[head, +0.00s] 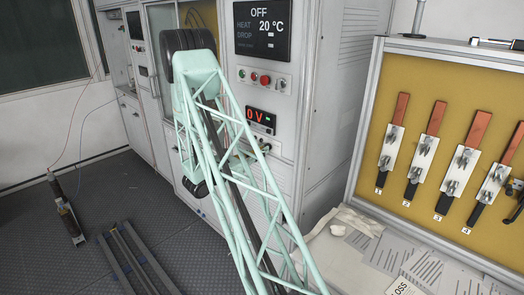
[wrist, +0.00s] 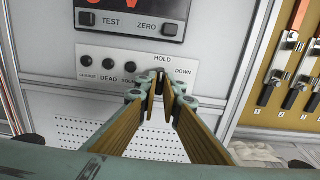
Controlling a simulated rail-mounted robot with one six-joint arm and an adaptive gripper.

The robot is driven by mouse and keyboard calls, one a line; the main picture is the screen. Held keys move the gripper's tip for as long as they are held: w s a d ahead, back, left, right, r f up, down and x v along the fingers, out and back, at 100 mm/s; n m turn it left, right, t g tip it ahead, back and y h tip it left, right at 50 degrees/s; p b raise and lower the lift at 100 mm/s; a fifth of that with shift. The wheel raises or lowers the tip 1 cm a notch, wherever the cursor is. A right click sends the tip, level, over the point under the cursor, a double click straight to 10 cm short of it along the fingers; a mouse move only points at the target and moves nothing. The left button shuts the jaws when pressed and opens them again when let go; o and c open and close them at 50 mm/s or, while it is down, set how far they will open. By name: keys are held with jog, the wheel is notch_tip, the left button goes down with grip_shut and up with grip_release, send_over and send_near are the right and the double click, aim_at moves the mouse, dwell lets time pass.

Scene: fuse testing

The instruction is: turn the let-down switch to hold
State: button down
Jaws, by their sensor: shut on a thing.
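In the wrist view, the let-down switch (wrist: 160,72) is on a white panel strip (wrist: 93,72), just below the word HOLD and left of the word DOWN. My gripper (wrist: 158,90) is at the switch, with its two tan-faced fingers closed in around the small dark lever. The fingertips hide most of the lever, so I cannot tell which way it points.
Dark round indicators sit left of the switch, one marked DEAD (wrist: 108,64). A meter (head: 261,120) reads 0 V; a display (head: 262,30) reads OFF, 20 °C. A yellow fuse board (head: 390,85) stands at right, with white gloves (head: 350,222) in front. Dark rails (head: 140,260) lie on the floor.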

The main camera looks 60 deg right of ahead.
dwell(0.4)
jog(key=c, duration=2.8)
grip_release()
jog(key=shift+a, duration=0.2)
jog(key=shift+w+a, duration=0.35)
jog(key=shift+a, duration=1.55)
jog(key=shift+w+a, duration=0.3)
jog(key=shift+a, duration=1.6)
jog(key=shift+w+a, duration=0.35)
jog(key=shift+a, duration=1.55)
jog(key=shift+r, duration=0.1)
